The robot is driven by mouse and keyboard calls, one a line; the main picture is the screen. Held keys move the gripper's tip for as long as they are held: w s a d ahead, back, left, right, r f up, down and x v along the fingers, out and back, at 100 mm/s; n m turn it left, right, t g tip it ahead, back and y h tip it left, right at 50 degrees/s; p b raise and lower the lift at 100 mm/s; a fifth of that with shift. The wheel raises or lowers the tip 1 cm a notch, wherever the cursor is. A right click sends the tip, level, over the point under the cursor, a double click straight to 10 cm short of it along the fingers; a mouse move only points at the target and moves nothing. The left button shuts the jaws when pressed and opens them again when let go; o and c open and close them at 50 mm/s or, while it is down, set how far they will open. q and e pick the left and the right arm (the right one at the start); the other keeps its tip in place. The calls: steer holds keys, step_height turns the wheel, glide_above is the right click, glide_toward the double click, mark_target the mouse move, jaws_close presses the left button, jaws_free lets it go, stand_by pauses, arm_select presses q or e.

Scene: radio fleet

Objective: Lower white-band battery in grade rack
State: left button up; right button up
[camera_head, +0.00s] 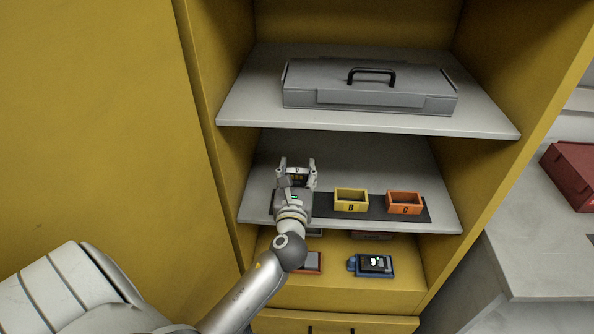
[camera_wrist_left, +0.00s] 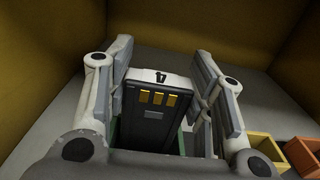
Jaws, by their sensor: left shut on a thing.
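My left gripper (camera_head: 297,167) is over the middle shelf of the yellow cabinet, shut on a dark battery (camera_wrist_left: 150,118). The battery has a white band with a black mark at its top end and three yellow contacts. It stands roughly upright between the fingers. The grade rack (camera_head: 323,206) is a dark strip with a yellow bin (camera_head: 351,207) marked B and an orange bin (camera_head: 405,209) marked C. A green bin (camera_wrist_left: 189,140) shows around the battery's lower part in the left wrist view; how deep the battery sits is hidden. My right gripper is out of view.
A grey case (camera_head: 370,88) with a black handle lies on the upper shelf (camera_head: 240,107), above and behind my gripper. On the level below are a blue tray with a device (camera_head: 375,264) and a red-edged tray (camera_head: 312,262). Cabinet walls enclose both sides.

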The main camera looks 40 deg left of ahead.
arm_select(q)
steer(key=shift+f, duration=0.3)
steer(key=o, duration=1.3)
steer(key=v, duration=1.2)
steer(key=shift+f, duration=0.1)
